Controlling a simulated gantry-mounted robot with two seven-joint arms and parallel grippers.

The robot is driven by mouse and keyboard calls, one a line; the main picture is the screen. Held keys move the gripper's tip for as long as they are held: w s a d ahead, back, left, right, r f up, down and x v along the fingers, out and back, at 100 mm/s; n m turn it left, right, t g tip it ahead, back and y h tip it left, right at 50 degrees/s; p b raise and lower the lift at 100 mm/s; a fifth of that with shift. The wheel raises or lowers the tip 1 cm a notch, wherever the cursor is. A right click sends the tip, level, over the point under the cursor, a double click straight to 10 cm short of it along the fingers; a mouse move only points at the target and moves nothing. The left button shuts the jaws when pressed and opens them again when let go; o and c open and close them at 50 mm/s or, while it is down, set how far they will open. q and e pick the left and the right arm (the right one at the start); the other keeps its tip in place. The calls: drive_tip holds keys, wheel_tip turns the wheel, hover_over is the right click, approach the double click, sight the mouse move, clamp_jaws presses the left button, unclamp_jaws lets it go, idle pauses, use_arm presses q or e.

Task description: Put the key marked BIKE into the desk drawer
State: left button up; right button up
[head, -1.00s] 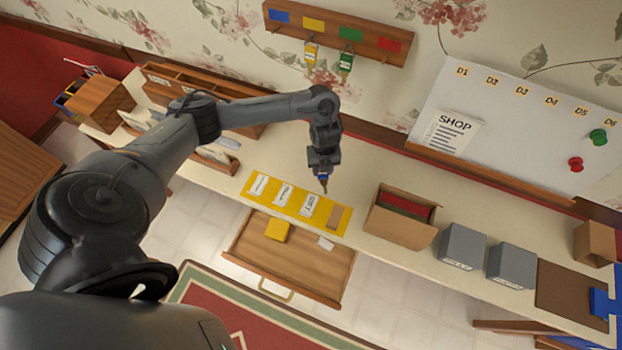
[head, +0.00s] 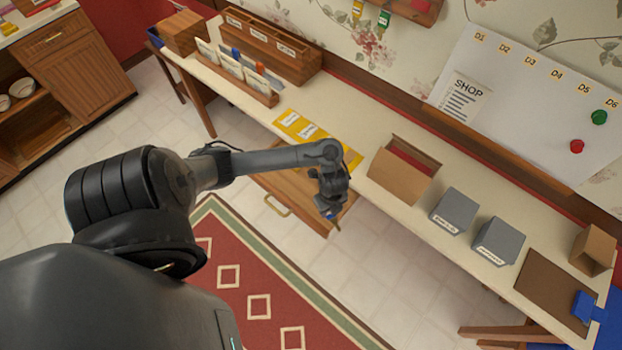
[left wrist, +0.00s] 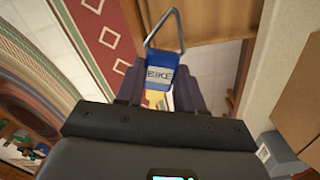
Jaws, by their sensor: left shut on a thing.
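My left gripper (head: 331,207) is shut on the blue key tag, which reads BIKE in the left wrist view (left wrist: 160,75). A grey metal loop shows beyond the tag's far end in that view. In the head view only a little blue of the tag shows at the fingertips. The open desk drawer (head: 290,192) juts out below the desk front, with a pale handle (head: 277,205) on its front. The gripper hangs by the drawer's right front part and hides some of it. Its exact height above the drawer is unclear. My right gripper is not in view.
The desk (head: 378,206) holds a yellow mat (head: 289,121) partly hidden by my arm, an open cardboard box (head: 399,180) and two grey bins (head: 455,212). Wooden organisers (head: 270,50) stand at the back left. A red rug (head: 265,280) lies on the floor in front.

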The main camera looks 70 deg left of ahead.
use_arm(q)
drive_tip(key=shift+s+f, duration=0.5)
drive_tip(key=shift+s, duration=0.05)
drive_tip(key=shift+a+f+b, duration=0.2)
drive_tip(key=shift+f+b, duration=0.1)
drive_tip(key=shift+b, duration=0.05)
drive_tip(key=w+a+f+b, duration=0.1)
drive_tip(key=a+f+b, duration=0.1)
drive_tip(key=w+a+f+b, duration=0.1)
drive_tip(key=w+a+f, duration=0.1)
drive_tip(key=a, duration=0.1)
drive_tip(key=w+a+f+b, duration=0.2)
drive_tip(key=a, duration=0.1)
drive_tip(key=shift+w+a+b, duration=0.1)
drive_tip(key=shift+w+b, duration=0.1)
drive_tip(key=shift+b, duration=0.15)
drive_tip(key=shift+w+a+f, duration=0.2)
drive_tip(key=shift+w+a, duration=0.1)
drive_tip(key=shift+a, duration=0.15)
drive_tip(key=shift+f+b, duration=1.05)
drive_tip(key=shift+f, duration=0.95)
drive_tip(key=shift+f, duration=0.15)
drive_tip(key=o, duration=1)
